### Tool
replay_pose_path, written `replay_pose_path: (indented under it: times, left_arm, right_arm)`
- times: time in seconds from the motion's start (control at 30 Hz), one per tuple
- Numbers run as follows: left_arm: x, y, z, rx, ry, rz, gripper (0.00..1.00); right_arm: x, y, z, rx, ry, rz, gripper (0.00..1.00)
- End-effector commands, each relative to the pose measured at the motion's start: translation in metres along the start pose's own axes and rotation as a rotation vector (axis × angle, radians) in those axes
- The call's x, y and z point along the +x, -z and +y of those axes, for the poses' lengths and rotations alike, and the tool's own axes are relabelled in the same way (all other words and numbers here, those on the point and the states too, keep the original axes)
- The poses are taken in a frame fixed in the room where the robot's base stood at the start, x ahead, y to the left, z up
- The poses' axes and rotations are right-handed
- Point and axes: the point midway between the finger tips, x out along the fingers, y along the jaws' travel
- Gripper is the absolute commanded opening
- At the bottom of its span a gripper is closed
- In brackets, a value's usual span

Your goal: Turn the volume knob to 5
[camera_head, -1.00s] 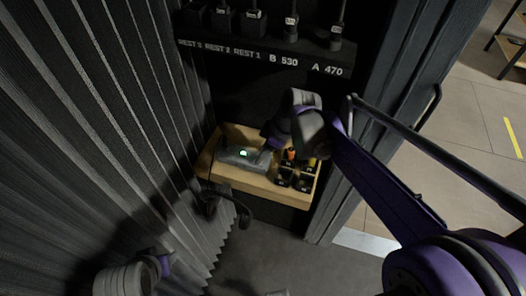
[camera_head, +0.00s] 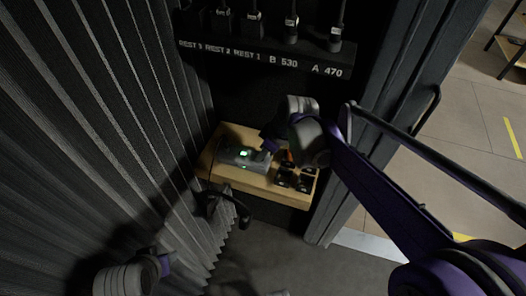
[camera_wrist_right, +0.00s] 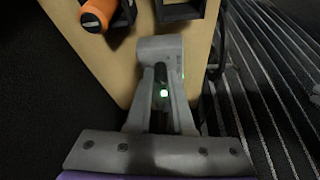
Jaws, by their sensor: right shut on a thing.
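A grey box-shaped device (camera_head: 232,155) with a small lit green display (camera_head: 243,153) sits on a wooden shelf (camera_head: 262,188). My right gripper (camera_head: 268,145) reaches down at the device's right end. In the right wrist view, the gripper (camera_wrist_right: 162,85) points at the grey device (camera_wrist_right: 160,45), and a green light shows between its fingers. It is shut on a small part there, which seems to be the volume knob; the fingers hide it, and its setting cannot be read. My left arm's end shows at the lower left of the head view; its fingers are not clear.
A divided black holder (camera_head: 293,180) stands on the shelf right of the device. An orange item (camera_wrist_right: 98,14) lies near it in the wrist view. A labelled rack (camera_head: 262,55) hangs above. A pleated curtain (camera_head: 100,120) is close on the left, and a door frame stands right.

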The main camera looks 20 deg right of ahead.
Motion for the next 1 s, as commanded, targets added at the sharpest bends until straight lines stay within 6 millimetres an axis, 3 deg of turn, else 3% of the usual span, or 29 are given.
replay_pose_path:
  times: [1.0]
  left_arm:
    - [-0.011, 0.008, 0.0, 0.0, 0.0, 0.005, 0.5]
  right_arm:
    - [0.001, 0.004, -0.006, 0.879, -0.367, 0.001, 0.0]
